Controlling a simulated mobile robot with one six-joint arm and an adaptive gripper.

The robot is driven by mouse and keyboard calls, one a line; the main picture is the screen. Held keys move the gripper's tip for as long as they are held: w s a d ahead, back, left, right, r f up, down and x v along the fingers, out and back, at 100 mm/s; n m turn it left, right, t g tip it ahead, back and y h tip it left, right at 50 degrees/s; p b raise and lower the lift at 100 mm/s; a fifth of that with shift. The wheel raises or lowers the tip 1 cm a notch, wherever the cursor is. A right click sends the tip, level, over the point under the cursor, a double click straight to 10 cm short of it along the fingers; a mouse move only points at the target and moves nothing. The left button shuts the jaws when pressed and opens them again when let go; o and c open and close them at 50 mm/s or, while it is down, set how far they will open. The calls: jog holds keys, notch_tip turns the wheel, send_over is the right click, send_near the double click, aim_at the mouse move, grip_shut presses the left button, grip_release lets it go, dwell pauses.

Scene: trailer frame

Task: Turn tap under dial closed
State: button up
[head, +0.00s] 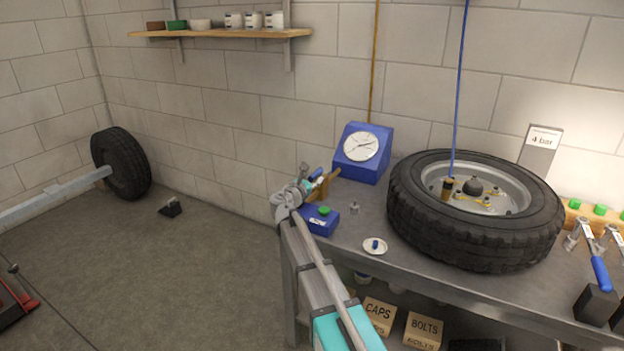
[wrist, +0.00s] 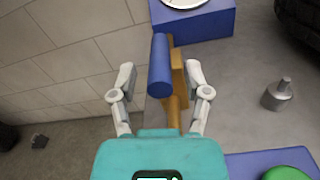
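The dial (head: 361,146) has a white face on a blue sloped housing and stands at the back left of the bench. The tap has a brass body (head: 325,188) (wrist: 180,75) at the left of the housing. Its blue handle (head: 317,173) (wrist: 160,66) lies roughly along the brass pipe in the wrist view. My gripper (head: 302,186) (wrist: 159,80) is open at the tap. Its two grey fingers are apart, with the handle and brass body between them in the wrist view. I see no finger touching the handle. My gripper partly hides the tap in the head view.
A blue box with a green button (head: 323,211) (wrist: 287,173) sits close beside my gripper. A small metal weight (head: 354,208) (wrist: 277,94) and a white dish (head: 375,247) lie nearby. A large tyre (head: 475,235) fills the bench's middle. A block wall stands behind.

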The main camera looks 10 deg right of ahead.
grip_shut()
jog(key=shift+a, duration=0.2)
jog(key=shift+d, duration=0.2)
dwell(0.4)
